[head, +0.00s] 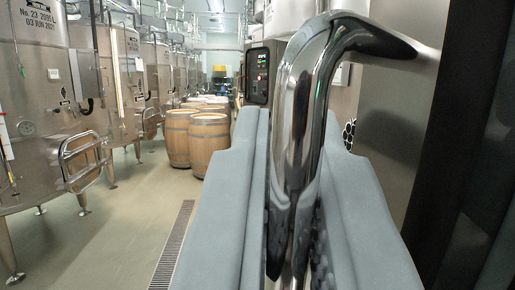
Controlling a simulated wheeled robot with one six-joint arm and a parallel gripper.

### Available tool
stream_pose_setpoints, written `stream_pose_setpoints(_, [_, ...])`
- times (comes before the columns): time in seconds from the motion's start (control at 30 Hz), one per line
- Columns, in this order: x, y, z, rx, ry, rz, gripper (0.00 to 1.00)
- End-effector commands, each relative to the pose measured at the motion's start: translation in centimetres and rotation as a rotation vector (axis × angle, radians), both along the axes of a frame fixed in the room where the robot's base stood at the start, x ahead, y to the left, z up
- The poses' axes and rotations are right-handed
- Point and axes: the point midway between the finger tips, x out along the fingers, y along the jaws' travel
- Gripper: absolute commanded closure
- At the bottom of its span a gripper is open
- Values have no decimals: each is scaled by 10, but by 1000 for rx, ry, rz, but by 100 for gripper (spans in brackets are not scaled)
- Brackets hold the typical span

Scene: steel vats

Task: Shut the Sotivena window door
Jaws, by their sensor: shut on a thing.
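A shiny curved metal handle (298,105) stands upright close in front of the camera, and its top bends right to meet a dark steel surface. My gripper (293,205) is shut around the handle's upright bar, with one grey finger on each side of it. A steel panel (397,105) with a dark edge fills the right side behind the handle. I see no label on it, and I cannot tell whether it is the Sotivena window door or how far it stands open.
Steel vats (45,95) line the left side, one with a protruding tubular handle (85,160). Several wooden barrels (208,143) stand farther back in the aisle. A control panel (260,75) is behind the handle. A floor drain grate (172,245) runs along the clear floor (100,250).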

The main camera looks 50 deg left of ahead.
Motion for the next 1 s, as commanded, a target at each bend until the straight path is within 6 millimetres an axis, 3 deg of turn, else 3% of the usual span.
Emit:
stream_pose_setpoints(0.1, [8,-5,0,2,-1,-10,100])
stream_pose_setpoints(0.57, [10,-6,1,3,-1,-13,100])
stream_pose_setpoints(0.6, [10,-6,1,3,-1,-13,84])
stream_pose_setpoints(0.63, [10,-6,0,3,-1,-13,81])
stream_pose_setpoints(1.0, [10,-5,0,2,0,-11,81])
